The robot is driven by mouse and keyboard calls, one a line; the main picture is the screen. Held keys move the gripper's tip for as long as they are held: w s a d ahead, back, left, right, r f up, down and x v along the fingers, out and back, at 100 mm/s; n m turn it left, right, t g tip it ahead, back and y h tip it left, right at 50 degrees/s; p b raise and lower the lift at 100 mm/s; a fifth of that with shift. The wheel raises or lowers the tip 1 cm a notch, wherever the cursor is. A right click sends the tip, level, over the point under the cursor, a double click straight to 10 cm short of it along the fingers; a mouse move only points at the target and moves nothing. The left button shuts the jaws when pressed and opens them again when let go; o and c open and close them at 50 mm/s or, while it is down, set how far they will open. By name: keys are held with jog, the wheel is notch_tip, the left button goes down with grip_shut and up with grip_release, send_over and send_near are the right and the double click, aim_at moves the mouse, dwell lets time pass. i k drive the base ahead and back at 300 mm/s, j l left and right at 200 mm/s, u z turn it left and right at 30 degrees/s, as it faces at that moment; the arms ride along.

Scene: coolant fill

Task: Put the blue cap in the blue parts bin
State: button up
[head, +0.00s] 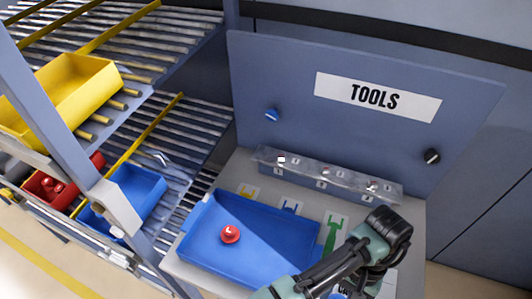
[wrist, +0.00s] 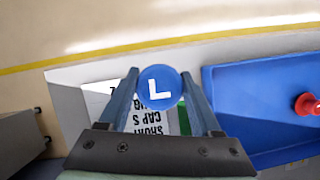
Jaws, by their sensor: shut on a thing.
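The blue cap (wrist: 158,88), round with a white L on top, is between the two fingers of my gripper (wrist: 160,92) in the wrist view. My gripper is shut on it, above a white printed sheet. In the head view only a sliver of the blue cap (head: 337,296) shows at the bottom edge, with my arm covering much of that area. A blue bin (head: 143,186) sits on the lower rack shelf at the left, partly hidden by a grey post.
A blue tray (head: 262,215) on the bench holds a red cap (head: 230,234). A red bin (head: 92,165) with red parts stands beside the blue bin. A yellow bin (head: 72,92) is on the shelf above. A clear-topped rack (head: 325,180) stands before the TOOLS panel (head: 290,75).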

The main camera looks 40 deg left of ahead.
aim_at(134, 198)
jog(key=k+u, duration=0.35)
jog(key=k+j+u, duration=0.15)
jog(key=u, duration=0.25)
